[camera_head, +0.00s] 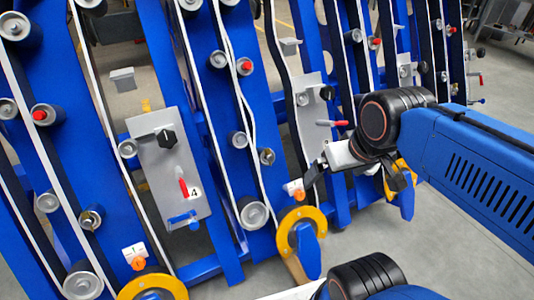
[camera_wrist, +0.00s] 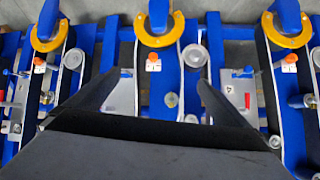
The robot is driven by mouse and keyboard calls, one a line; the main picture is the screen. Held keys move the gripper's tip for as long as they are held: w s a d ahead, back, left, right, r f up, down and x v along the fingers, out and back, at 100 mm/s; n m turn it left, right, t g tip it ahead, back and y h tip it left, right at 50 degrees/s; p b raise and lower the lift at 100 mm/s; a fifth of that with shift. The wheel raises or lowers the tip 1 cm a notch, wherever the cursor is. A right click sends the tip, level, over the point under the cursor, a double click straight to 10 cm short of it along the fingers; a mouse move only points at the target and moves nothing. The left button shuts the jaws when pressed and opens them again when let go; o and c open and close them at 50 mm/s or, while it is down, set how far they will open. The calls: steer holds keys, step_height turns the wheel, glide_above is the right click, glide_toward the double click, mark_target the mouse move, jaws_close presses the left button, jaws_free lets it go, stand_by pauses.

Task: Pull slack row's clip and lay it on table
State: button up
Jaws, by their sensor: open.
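My gripper (camera_head: 355,178) reaches in from the right in the head view. In the wrist view my gripper (camera_wrist: 158,80) has its dark fingers wide apart with nothing between them. Beyond the gap are a small white tag with an orange peg (camera_wrist: 153,58) and a yellow ring (camera_wrist: 160,30). In the head view, orange pegs sit by white tags at the left (camera_head: 138,262) and at the centre (camera_head: 297,189). One middle belt (camera_head: 235,90) shows wavy, doubled white edges and looks loose. I cannot tell which part is the clip. No table is clearly identifiable.
Several blue upright beams carry rollers and belts. A grey plate (camera_head: 166,165) marked 4 bears a black knob, a red handle and a blue part. Yellow rings (camera_head: 318,215) stick out at the row ends. Grey floor (camera_head: 450,220) is open at the right.

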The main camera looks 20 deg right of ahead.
steer(key=shift+w+r, duration=0.1)
steer(key=shift+w, duration=0.05)
steer(key=c, duration=0.9)
steer(key=w, duration=0.1)
steer(key=w+r, duration=0.2)
steer(key=shift+w+a+g, duration=0.15)
steer(key=shift+a+g, duration=0.15)
steer(key=shift+g, duration=0.1)
steer(key=c, duration=0.7)
steer(key=n+g, duration=0.2)
steer(key=g, duration=0.2)
glide_above(268, 150)
steer(key=shift+c, duration=0.2)
step_height(268, 150, down, 16)
steer(key=shift+f, duration=0.25)
jaws_close()
